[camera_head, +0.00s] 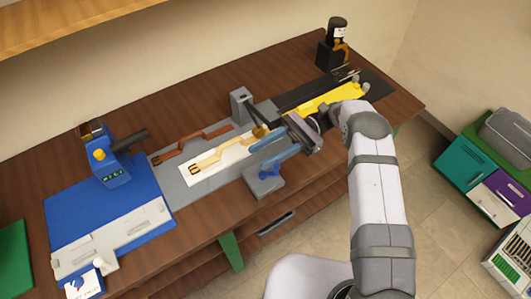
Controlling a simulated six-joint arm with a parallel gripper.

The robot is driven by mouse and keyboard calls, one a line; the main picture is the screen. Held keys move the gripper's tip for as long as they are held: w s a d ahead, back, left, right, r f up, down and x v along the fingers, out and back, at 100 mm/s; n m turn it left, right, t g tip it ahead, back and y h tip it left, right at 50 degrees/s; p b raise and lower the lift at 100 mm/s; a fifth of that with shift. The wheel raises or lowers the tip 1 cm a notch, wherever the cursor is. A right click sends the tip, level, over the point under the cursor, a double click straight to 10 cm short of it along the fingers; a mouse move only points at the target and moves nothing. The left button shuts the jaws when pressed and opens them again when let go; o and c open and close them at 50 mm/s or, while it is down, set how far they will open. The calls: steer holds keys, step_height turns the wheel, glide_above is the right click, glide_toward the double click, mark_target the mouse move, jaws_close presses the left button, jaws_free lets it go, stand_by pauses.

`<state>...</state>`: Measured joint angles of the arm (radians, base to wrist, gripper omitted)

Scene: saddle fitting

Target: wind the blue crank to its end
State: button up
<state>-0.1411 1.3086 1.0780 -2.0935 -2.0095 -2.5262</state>
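The blue crank (268,173) sits on a small grey block (264,186) at the front edge of the fixture, right of the middle of the table. My gripper (259,156) reaches in from the right, just above and behind the crank. Its two blue-grey fingers look spread apart, with a gap between them and nothing clearly held. The nearer finger overlaps the top of the crank in this view, so I cannot tell whether they touch. The crank's handle is partly hidden.
A grey bed with a white plate (205,172) and wooden saddle-like pieces lies left of my gripper. A grey post (241,106) stands behind.

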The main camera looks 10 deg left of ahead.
steer(key=shift+w+f, duration=0.1)
steer(key=shift+f, duration=0.05)
steer(key=d+f+m+t+y+b, duration=0.1)
steer(key=t+b, duration=0.4)
steer(key=b, duration=0.6)
steer(key=w+d+f+m+t+y+b, duration=0.1)
steer(key=f+m+t+b, duration=0.4)
steer(key=b, duration=0.7)
steer(key=w+d+f+m+t+y+b, duration=0.1)
steer(key=d+f+m+t+y+b, duration=0.2)
steer(key=b, duration=0.8)
steer(key=shift+d+f+m+t+b, duration=0.15)
steer(key=shift+d+f+m+t, duration=0.1)
steer(key=shift+m+t, duration=0.4)
steer(key=shift+d+f+m+t+b, duration=0.2)
steer(key=shift+m+t, duration=0.25)
steer(key=shift+t, duration=0.3)
steer(key=shift+r, duration=0.1)
steer(key=shift+w+a+p, duration=0.2)
steer(key=shift+a+p, duration=0.05)
steer(key=shift+a, duration=0.95)
steer(key=shift+w+a+p, duration=0.15)
steer(key=shift+a+p, duration=0.15)
steer(key=shift+a, duration=0.9)
steer(key=shift+w+a+p, duration=0.2)
steer(key=shift+a+p, duration=0.05)
steer(key=shift+a, duration=0.95)
